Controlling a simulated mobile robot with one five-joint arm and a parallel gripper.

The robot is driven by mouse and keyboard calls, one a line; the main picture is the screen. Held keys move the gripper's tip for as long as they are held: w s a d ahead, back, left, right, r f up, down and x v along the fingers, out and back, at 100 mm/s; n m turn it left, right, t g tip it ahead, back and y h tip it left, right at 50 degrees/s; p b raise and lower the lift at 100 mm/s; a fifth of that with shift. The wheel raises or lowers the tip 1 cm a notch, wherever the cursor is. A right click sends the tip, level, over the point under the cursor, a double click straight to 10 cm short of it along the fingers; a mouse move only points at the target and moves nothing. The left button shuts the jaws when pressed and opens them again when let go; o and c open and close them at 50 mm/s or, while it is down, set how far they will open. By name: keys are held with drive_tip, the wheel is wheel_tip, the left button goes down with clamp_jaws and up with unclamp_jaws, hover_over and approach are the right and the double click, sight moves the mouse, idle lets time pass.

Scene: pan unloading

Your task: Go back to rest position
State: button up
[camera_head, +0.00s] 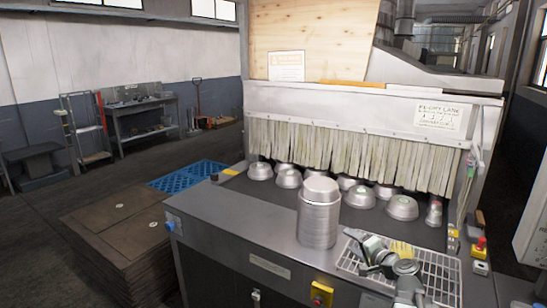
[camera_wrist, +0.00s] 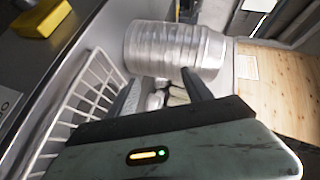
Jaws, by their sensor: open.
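My gripper (camera_head: 355,243) hangs low over the white wire rack at the front right of the machine in the head view. Its two fingers (camera_wrist: 160,88) are apart, with nothing seen held between them. A tall stack of silver pans (camera_head: 319,220) stands upright on the steel ledge, just left of my gripper. In the wrist view the stack (camera_wrist: 160,45) lies beyond the fingertips and looks sideways. I cannot tell whether a finger touches it. Several loose metal pans (camera_head: 361,197) sit upside down on the dark belt behind.
A strip curtain (camera_head: 350,150) hangs behind the pans. Red buttons (camera_head: 480,243) stand at the right. A stack of brown boards (camera_head: 110,235) and a blue pallet (camera_head: 187,176) are left.

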drive_tip(key=s+a+f+n+g+y, duration=0.1)
drive_tip(key=s+a+f+n+g, duration=0.2)
drive_tip(key=a, duration=0.5)
drive_tip(key=s+a+f+n+g, duration=0.1)
drive_tip(key=a+f+n+g, duration=0.2)
drive_tip(key=a, duration=0.5)
drive_tip(key=s+a+f+n+g+y, duration=0.1)
drive_tip(key=s+a+f+n+g, duration=0.15)
drive_tip(key=a+f, duration=0.4)
drive_tip(key=s+d+f+n+g+h, duration=0.1)
drive_tip(key=s+d+f+g+h, duration=0.1)
drive_tip(key=s, duration=0.3)
drive_tip(key=s+d+f+n+g+h, duration=0.2)
drive_tip(key=s+d+f+g+h, duration=0.1)
drive_tip(key=s, duration=0.3)
drive_tip(key=shift+s+d+g+h, duration=0.15)
drive_tip(key=shift+d+g+h, duration=0.3)
drive_tip(key=shift+d+h, duration=0.2)
